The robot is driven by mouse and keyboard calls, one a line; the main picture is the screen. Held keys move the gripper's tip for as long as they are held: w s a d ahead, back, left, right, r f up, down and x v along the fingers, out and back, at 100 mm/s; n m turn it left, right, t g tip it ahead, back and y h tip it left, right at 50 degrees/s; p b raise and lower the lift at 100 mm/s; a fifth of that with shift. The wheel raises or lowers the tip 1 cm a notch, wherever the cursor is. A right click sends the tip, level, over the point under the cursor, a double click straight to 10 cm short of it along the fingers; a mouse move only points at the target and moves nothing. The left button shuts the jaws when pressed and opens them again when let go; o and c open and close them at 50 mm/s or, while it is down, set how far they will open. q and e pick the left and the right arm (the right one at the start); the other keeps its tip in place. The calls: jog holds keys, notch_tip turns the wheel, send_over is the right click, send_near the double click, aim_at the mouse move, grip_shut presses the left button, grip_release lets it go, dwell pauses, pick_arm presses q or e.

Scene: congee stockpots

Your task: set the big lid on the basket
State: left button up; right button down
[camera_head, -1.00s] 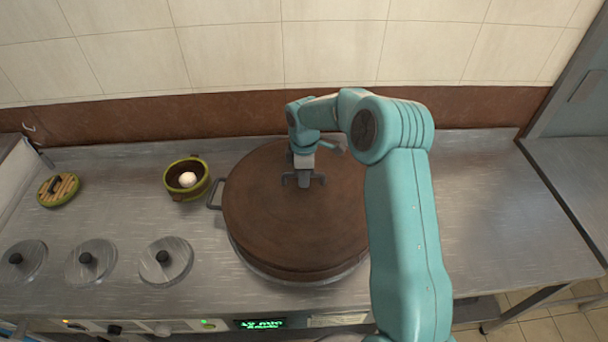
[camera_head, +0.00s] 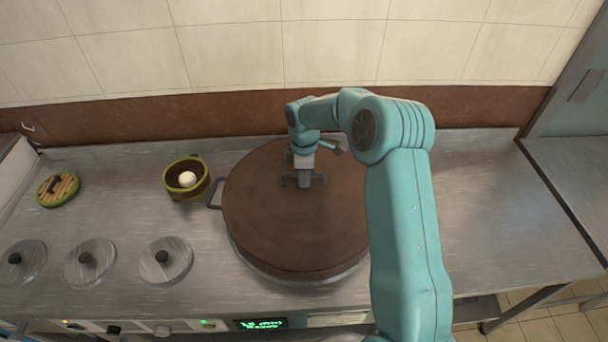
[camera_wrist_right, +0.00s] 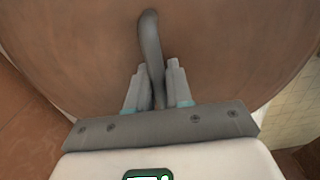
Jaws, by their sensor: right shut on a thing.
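The big lid (camera_head: 270,215) is a wide, round brown disc in the middle of the counter in the head view. My right gripper (camera_head: 304,180) is over its top and shut on the lid's grey bar handle. In the right wrist view, the two fingers (camera_wrist_right: 158,88) sit on either side of the curved handle (camera_wrist_right: 151,40), with the brown lid surface (camera_wrist_right: 80,45) behind. The basket cannot be told apart under the lid. A grey loop handle (camera_head: 214,193) sticks out at the left, and a pale metal rim shows below the front edge. My left gripper is not in view.
A small green pot (camera_head: 172,193) with a white egg-like thing (camera_head: 187,179) stands left of the lid. A slatted round lid (camera_head: 58,190) lies farther left. Several metal lids with black knobs (camera_head: 163,256) line the front left. The counter at right (camera_head: 490,220) is clear.

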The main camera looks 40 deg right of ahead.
jog(key=shift+f+b, duration=0.3)
jog(key=shift+f, duration=0.15)
jog(key=c, duration=1.3)
grip_release()
jog(key=shift+r+p, duration=3.8)
jog(key=shift+r, duration=1.75)
jog(key=shift+f, duration=0.1)
jog(key=shift+s+a, duration=0.1)
jog(key=shift+s, duration=0.05)
